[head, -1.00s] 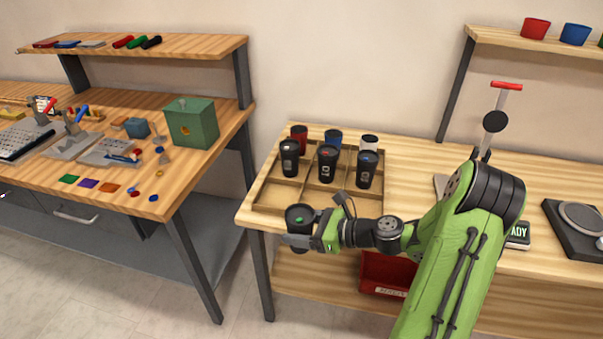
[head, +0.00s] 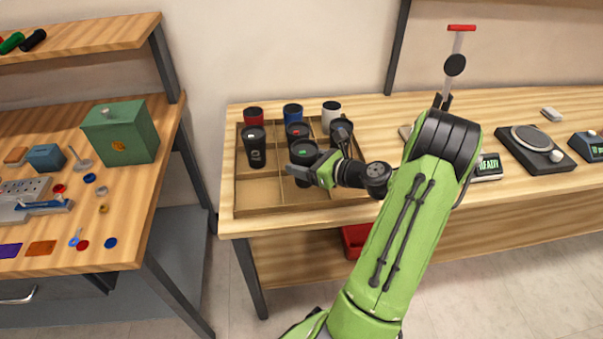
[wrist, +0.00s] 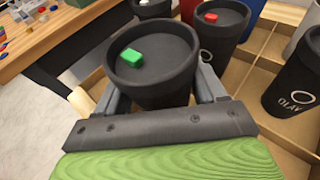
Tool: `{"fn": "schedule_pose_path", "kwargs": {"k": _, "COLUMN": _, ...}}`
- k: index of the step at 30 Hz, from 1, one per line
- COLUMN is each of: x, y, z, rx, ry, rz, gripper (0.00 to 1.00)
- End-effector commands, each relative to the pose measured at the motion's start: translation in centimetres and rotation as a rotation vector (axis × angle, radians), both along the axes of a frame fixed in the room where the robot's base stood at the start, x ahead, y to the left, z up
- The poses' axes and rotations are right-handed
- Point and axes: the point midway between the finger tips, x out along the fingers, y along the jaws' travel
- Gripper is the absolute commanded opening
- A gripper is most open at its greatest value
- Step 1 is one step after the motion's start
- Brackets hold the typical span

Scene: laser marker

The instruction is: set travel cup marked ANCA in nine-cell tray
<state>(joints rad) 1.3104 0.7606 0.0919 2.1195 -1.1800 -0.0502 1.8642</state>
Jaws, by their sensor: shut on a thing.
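My gripper (head: 302,172) is shut on a black travel cup (head: 304,153) with a green tab on its lid. In the wrist view the held cup (wrist: 150,65) stands upright between the fingers. Its marking does not show, so I cannot read a name on it. The wooden nine-cell tray (head: 262,196) lies on the right table. The held cup is over the tray's middle front part; I cannot tell whether its base touches the tray. The front-left cell is empty.
Red (head: 253,117), blue (head: 292,114) and white (head: 332,112) cups fill the back row. Black cups (head: 256,147) stand in the middle row, one with a red tab (wrist: 212,17) close to the held cup. A left bench (head: 130,215) stands apart across a gap.

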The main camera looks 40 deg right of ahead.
Motion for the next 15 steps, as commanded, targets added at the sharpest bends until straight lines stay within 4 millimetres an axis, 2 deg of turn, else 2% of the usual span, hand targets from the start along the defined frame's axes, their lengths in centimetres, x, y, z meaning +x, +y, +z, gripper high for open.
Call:
{"fn": "schedule_pose_path", "kwargs": {"k": 3, "x": 0.0, "y": 0.1, "z": -2.4, "rx": 0.003, "ry": 0.0, "rz": 0.0, "gripper": 0.58}}
{"fn": "schedule_pose_path", "kwargs": {"k": 5, "x": 0.0, "y": 0.1, "z": -3.3, "rx": 0.002, "ry": -0.001, "rz": 0.0, "gripper": 0.58}}
{"fn": "schedule_pose_path", "kwargs": {"k": 14, "x": 0.0, "y": 0.1, "z": -3.4, "rx": 0.0, "ry": -0.001, "rz": 0.001, "gripper": 0.58}}
{"fn": "schedule_pose_path", "kwargs": {"k": 15, "x": 0.0, "y": 0.0, "z": -3.5, "rx": 0.0, "ry": 0.0, "rz": 0.001, "gripper": 0.73}}
